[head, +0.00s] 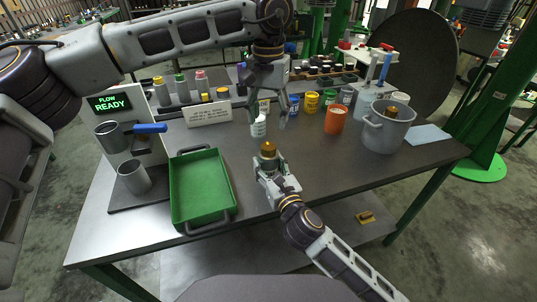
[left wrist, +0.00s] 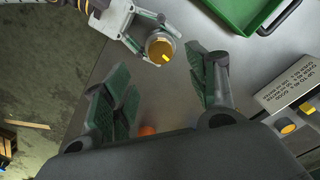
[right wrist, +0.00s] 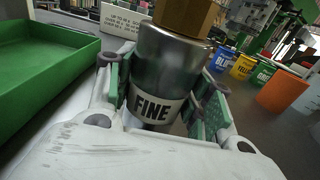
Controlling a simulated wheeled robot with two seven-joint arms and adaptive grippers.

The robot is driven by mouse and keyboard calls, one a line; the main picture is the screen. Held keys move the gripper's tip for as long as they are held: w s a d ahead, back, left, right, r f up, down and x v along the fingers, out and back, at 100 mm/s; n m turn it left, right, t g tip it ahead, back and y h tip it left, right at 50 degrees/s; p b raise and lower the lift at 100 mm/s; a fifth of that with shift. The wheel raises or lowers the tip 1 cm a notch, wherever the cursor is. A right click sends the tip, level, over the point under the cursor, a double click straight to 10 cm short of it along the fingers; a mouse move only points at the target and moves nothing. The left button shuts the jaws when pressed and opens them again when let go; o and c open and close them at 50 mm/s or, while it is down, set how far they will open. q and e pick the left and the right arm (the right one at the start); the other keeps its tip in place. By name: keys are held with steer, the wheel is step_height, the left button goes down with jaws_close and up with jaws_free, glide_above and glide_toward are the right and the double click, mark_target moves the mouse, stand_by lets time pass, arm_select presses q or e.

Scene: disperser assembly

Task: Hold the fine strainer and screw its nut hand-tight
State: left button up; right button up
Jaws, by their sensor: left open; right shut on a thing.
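My right gripper (head: 269,167) is shut on the fine strainer (right wrist: 152,108), a silver cylinder with a white FINE label. It holds the strainer roughly upright over the front middle of the table. The golden-brown hex nut (head: 268,148) sits on top of the strainer; it also shows in the left wrist view (left wrist: 163,50), with a small yellow mark. My left gripper (head: 268,116) is open and empty, fingers pointing down, above the nut and apart from it. In the left wrist view the nut lies beyond the open fingers. The nut's thread is hidden.
A green tray (head: 200,188) lies left of the right gripper. A flow stand (head: 130,125) with a metal cup (head: 134,178) is farther left. A grey pot (head: 388,130) and an orange cup (head: 335,119) stand right. Small jars line the back. The front right tabletop is clear.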

arm_select(q)
steer(key=shift+s+d+f, duration=0.1)
steer(key=shift+f, duration=0.25)
steer(key=shift+s+d, duration=0.1)
steer(key=shift+d, duration=0.2)
steer(key=shift+d+r+h, duration=0.15)
steer(key=shift+d+h, duration=0.15)
steer(key=shift+d, duration=0.05)
steer(key=r+m, duration=0.1)
steer(key=m, duration=0.9)
steer(key=a+r+m, duration=0.1)
steer(key=m, duration=0.9)
steer(key=r+m, duration=0.1)
steer(key=m, duration=0.8)
steer(key=shift+w+a+m, duration=0.25)
steer(key=shift+m, duration=0.15)
stand_by(0.8)
